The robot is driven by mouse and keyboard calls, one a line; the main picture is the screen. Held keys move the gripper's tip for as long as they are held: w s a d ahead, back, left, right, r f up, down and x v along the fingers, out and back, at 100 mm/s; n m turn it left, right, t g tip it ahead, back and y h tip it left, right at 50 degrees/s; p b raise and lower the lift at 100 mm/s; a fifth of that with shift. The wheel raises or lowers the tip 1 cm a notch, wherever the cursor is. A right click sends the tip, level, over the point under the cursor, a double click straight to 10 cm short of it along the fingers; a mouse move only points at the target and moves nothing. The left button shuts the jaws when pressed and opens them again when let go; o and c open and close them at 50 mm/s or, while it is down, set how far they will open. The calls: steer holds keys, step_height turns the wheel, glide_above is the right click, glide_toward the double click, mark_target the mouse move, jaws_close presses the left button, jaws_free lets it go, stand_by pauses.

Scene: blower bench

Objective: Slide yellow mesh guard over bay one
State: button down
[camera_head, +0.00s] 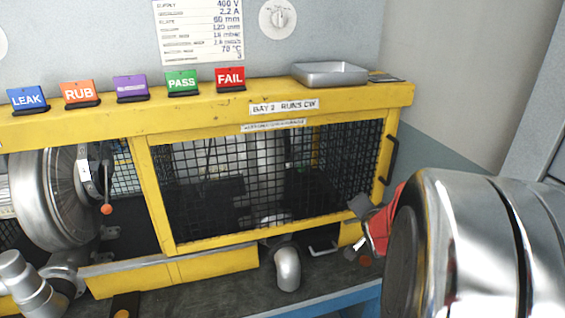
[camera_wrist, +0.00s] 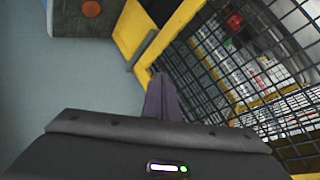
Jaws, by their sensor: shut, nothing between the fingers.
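The yellow mesh guard (camera_head: 265,180) has a yellow frame and black wire mesh. It stands across the right-hand bay, under the label "BAY 2 RUNS CW" (camera_head: 284,107). A dark handle (camera_head: 391,160) is on its right end; a dark bar, likely this handle, shows in the wrist view (camera_wrist: 141,50). The left bay is uncovered, showing a silver blower (camera_head: 70,195). My gripper (camera_head: 359,206) is at the guard's lower right corner, below the handle. In the wrist view its fingers (camera_wrist: 161,97) are together and empty, beside the mesh. Contact with the guard cannot be told.
Blue, orange, purple, green and red tags stand on the yellow top rail (camera_head: 200,107), with a metal tray (camera_head: 329,74) at its right. A silver pipe elbow (camera_head: 287,268) protrudes below the guard. An orange knob (camera_head: 106,209) is by the blower. Grey floor lies left in the wrist view.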

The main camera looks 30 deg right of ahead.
steer(key=s+d+m+t+h, duration=0.1)
steer(key=s+d+m+t, duration=0.1)
steer(key=d, duration=0.4)
steer(key=s+d+f+m+t+h, duration=0.1)
steer(key=s+d+m+t, duration=0.2)
steer(key=d+m, duration=0.2)
steer(key=shift+s+d+t, duration=0.15)
steer(key=shift+d+t, duration=0.25)
steer(key=shift+d, duration=0.25)
steer(key=w+d, duration=0.1)
steer(key=w, duration=0.8)
steer(key=shift+d, duration=0.2)
steer(key=shift+w, duration=0.1)
steer(key=shift+a, duration=0.1)
